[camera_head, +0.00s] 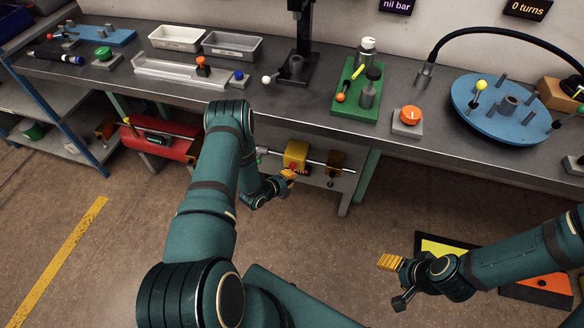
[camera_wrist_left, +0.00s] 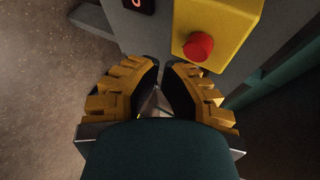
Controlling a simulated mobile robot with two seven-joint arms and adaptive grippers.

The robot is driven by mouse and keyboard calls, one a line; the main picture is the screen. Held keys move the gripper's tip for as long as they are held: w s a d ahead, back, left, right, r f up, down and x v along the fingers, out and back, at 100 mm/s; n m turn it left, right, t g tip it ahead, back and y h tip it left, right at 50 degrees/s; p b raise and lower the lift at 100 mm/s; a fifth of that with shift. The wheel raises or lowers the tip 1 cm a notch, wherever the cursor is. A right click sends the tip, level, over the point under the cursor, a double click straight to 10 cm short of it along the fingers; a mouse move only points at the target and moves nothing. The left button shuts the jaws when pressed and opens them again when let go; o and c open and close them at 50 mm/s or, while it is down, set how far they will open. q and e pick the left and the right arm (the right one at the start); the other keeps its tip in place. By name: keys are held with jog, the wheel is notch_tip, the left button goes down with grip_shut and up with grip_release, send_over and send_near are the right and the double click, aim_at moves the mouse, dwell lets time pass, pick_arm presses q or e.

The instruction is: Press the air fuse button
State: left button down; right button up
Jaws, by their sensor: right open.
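A yellow box (camera_head: 296,155) with a red round button is mounted on the grey front panel below the bench. In the left wrist view the red button (camera_wrist_left: 198,46) sits on the yellow box (camera_wrist_left: 220,18), ahead of the fingertips and right of their middle. My left gripper (camera_wrist_left: 162,66) has its fingertips close together with nothing seen between them. In the head view my left gripper (camera_head: 288,176) is close below the yellow box; contact cannot be told. My right gripper (camera_head: 391,280) is open and empty, low above the floor at right.
The bench (camera_head: 160,90) above carries a green block (camera_head: 358,105), an orange button (camera_head: 408,116), a blue disc (camera_head: 490,110) and trays (camera_head: 178,38). A metal rod (camera_head: 325,165) passes beside the yellow box. A red tank (camera_head: 160,140) is at left. Open floor lies in front.

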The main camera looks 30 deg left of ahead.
pick_arm(q)
jog(key=shift+w, duration=0.2)
dwell(0.5)
jog(key=shift+w+a+b, duration=0.1)
jog(key=shift+w+b, duration=0.15)
jog(key=shift+b, duration=0.1)
jog(key=shift+w+a, duration=0.1)
jog(key=shift+w, duration=0.4)
dwell(0.9)
jog(key=shift+s, duration=0.15)
jog(key=shift+s+d+p, duration=0.2)
jog(key=shift+s+p, duration=0.1)
jog(key=shift+s, duration=0.5)
jog(key=shift+s+d+p, duration=0.2)
jog(key=shift+s+p, duration=0.1)
jog(key=shift+s, duration=0.5)
jog(key=shift+s+d+p, duration=0.2)
jog(key=shift+s+p, duration=0.1)
jog(key=shift+s, duration=0.55)
jog(key=shift+s+d+p, duration=0.2)
jog(key=shift+s+p, duration=0.1)
jog(key=shift+s, duration=0.5)
